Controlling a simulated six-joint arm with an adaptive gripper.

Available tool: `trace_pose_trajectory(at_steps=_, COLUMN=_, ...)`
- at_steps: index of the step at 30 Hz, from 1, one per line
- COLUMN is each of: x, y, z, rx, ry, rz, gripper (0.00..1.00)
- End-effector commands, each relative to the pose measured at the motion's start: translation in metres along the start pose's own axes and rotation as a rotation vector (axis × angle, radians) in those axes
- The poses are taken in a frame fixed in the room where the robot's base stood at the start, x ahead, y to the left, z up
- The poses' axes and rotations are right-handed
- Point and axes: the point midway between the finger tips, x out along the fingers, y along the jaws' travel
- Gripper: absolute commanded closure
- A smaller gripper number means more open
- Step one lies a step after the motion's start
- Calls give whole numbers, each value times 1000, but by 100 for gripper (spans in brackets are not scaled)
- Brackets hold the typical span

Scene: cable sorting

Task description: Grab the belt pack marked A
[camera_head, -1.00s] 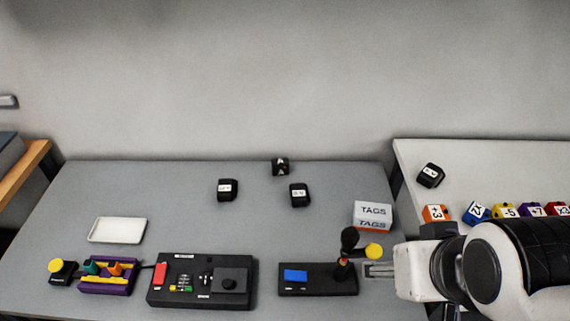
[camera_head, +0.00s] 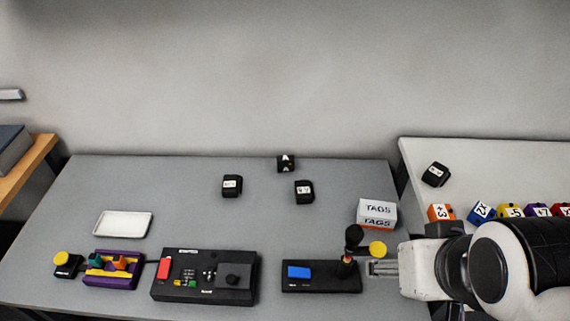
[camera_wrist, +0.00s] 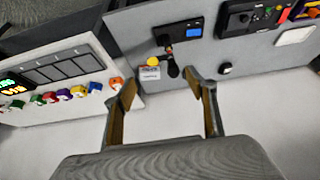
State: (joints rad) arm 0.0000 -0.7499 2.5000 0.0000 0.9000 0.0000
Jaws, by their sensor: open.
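The belt pack marked A (camera_head: 286,163) is a small black block with a white letter label. It sits at the back edge of the grey table in the head view. Two similar black packs stand nearer, one to the left (camera_head: 232,186) and one to the right (camera_head: 304,192); their labels are too small to read. My gripper (camera_head: 376,267) is low at the right of the table, well apart from the A pack. In the wrist view, my gripper (camera_wrist: 166,88) shows its two fingers spread with nothing between them. I cannot make out the A pack there.
A TAGS box (camera_head: 377,214) and a joystick panel (camera_head: 320,277) are close to my gripper. A black control box (camera_head: 203,277), a purple tray (camera_head: 113,270) and a white tray (camera_head: 123,224) are at left. The right table holds another black pack (camera_head: 435,174) and coloured cubes. The middle-back is mostly clear.

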Motion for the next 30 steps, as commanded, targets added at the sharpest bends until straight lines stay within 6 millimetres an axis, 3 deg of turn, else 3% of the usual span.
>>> trace_pose_trajectory(at_steps=11, x=0, y=0, z=-1, rx=-1, ry=1, rz=-1, gripper=39)
trace_pose_trajectory(at_steps=16, x=4, y=-2, z=-13, rx=-4, ry=11, rz=-5, gripper=39)
trace_pose_trajectory(at_steps=20, x=10, y=-5, z=-30, rx=-9, ry=27, rz=-12, gripper=39)
trace_pose_trajectory(at_steps=30, x=39, y=-18, z=-98, rx=-26, ry=96, rz=-36, gripper=39)
